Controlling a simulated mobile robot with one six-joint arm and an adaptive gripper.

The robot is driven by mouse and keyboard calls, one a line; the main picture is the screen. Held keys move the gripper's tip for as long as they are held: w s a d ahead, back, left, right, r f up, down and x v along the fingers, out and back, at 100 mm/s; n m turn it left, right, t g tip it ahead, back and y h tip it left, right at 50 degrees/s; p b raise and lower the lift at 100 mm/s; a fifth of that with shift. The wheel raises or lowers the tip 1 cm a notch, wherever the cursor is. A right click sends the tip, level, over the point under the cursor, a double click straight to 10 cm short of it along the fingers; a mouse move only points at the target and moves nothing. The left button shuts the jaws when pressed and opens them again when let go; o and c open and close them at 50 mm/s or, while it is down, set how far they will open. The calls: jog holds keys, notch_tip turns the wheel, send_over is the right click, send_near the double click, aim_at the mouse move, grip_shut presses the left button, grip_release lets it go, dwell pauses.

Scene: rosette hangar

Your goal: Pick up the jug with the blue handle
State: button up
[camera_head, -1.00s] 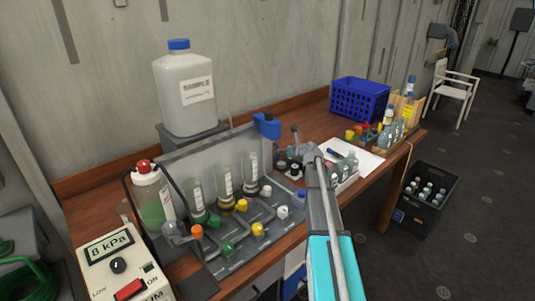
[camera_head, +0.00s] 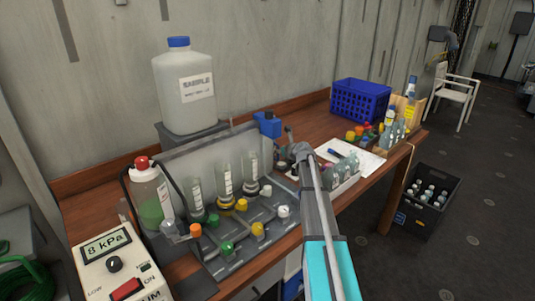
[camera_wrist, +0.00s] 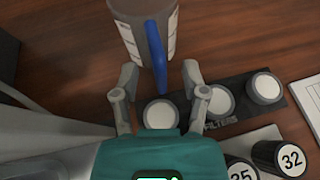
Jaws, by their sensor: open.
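The jug (camera_wrist: 138,30) is at the top of the wrist view. It is a grey-brown vessel with white label panels, cut off by the picture's edge. Its blue handle (camera_wrist: 156,52) points down toward my gripper (camera_wrist: 160,78). My gripper is open and empty, with one finger on each side of the handle's lower end in the picture. I see no contact, and the depth between them is hard to judge. In the head view my gripper is over the middle of the bench, and I cannot clearly make out the jug there.
A black filter strip (camera_wrist: 238,97) with white round lids lies below and right of the handle. In the head view, a rack (camera_head: 225,250) with tubes and coloured knobs is left, a blue object (camera_head: 267,124) behind, a white tray (camera_head: 346,185) right.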

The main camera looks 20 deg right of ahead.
jog(key=shift+w+a+f, duration=0.1)
jog(key=shift+w+f, duration=0.15)
jog(key=shift+w, duration=0.4)
jog(key=shift+c, duration=0.3)
grip_shut()
